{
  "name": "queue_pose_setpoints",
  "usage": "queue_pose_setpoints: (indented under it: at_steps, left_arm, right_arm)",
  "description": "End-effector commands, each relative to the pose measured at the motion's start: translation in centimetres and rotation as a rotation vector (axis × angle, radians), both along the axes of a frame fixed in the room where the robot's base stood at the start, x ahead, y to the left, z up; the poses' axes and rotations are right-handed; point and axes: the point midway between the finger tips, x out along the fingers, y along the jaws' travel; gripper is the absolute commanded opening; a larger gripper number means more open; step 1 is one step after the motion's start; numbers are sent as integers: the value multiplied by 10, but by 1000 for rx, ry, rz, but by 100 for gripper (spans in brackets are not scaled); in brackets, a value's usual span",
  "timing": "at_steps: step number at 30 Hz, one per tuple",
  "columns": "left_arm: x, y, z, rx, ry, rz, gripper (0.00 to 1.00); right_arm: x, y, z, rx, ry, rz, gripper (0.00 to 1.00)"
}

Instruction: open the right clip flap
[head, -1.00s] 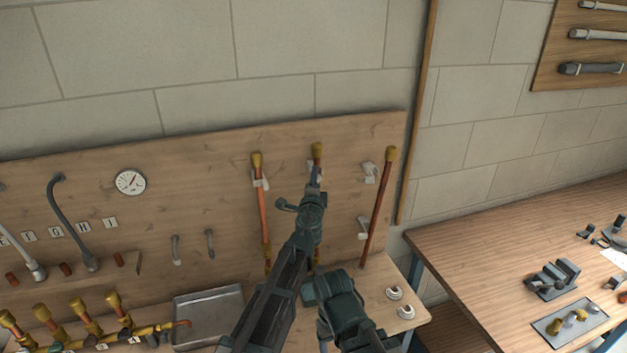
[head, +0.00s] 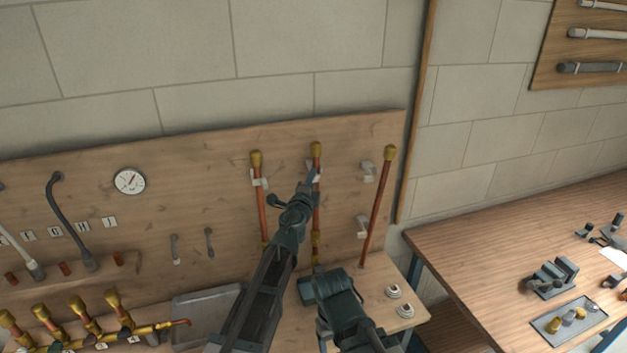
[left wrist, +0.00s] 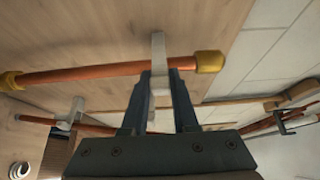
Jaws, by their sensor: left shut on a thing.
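Three copper pipes with brass caps stand at the wooden board. The middle pipe (head: 317,205) has a pale clip (head: 314,168) near its top; the clip also shows in the left wrist view (left wrist: 158,50), across the pipe. My left gripper (head: 309,181) is at this clip, just left of the middle pipe. In the left wrist view its fingers (left wrist: 160,78) are on either side of the clip's pale part, shut on it. How far the flap stands open is not clear. My right arm is at the lower middle; its fingertips are hidden.
The right pipe (head: 378,205) leans beside two pale clips (head: 369,171). The left pipe (head: 261,200) has its own clip (head: 260,182). A grey tray (head: 190,308) and white round fittings (head: 393,291) are on the bench below. A wooden table (head: 480,240) stands at right.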

Motion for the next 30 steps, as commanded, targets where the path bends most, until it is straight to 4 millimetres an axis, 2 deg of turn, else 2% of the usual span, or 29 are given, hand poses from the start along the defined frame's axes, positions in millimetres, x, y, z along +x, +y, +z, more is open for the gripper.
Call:
queue_pose_setpoints:
  at_steps: [10,23,24,28,30]
  left_arm:
    - [1,9,0,-1,0,-217,0]
    - [0,8,0,0,0,-247,0]
    - [0,8,0,0,0,-247,35]
    - [0,8,0,0,0,-246,57]
    - [0,8,0,0,0,-246,57]
  right_arm:
    - [0,0,0,0,0,0,72]
    - [0,0,0,0,0,0,72]
    - [0,0,0,0,0,0,72]
    - [0,0,0,0,0,0,72]
    - [0,0,0,0,0,0,72]
